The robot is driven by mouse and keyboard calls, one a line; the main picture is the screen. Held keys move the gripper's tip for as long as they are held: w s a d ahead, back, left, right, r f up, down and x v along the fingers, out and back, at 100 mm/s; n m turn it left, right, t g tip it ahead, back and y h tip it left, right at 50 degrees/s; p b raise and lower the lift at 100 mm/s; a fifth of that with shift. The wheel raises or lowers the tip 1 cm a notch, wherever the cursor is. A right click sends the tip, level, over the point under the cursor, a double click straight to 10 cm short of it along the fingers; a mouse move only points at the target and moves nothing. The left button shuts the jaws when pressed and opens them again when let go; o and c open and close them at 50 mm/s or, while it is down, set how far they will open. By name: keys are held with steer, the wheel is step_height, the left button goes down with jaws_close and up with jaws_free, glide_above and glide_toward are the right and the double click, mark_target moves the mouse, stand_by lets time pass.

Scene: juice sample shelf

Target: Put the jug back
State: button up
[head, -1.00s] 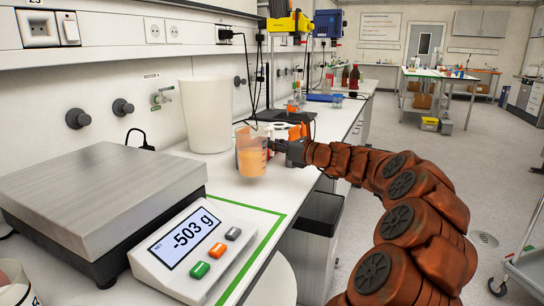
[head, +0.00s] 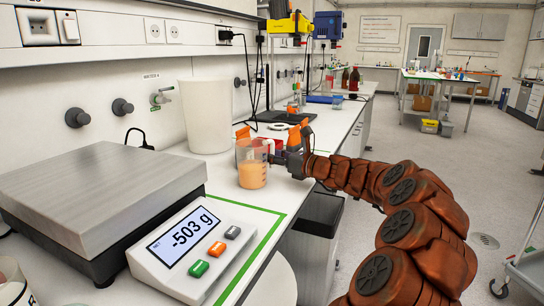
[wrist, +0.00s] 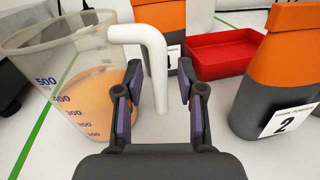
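The jug (head: 252,172) is clear, with orange juice in its lower part, and stands upright on the white bench. In the wrist view the jug (wrist: 72,92) is at the left, with volume marks on its wall and a white handle (wrist: 155,55). My gripper (head: 284,156) is at the jug's right side, at handle height. In the wrist view my gripper (wrist: 161,75) is open, its two fingers on either side of the handle, with gaps showing. The scale (head: 95,195) at the left has a bare plate, and its display (head: 183,238) reads -503 g.
Orange and grey containers (wrist: 285,70) stand close on the right, one labelled 2; another (wrist: 160,15) is behind the handle. A red tray (wrist: 222,55) lies between them. A tall white bucket (head: 206,115) stands by the wall. Green tape (head: 262,252) marks the bench near its edge.

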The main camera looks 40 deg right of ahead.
steer(key=shift+r, duration=0.1)
steer(key=p+v, duration=0.1)
steer(key=v, duration=1.1)
stand_by(0.4)
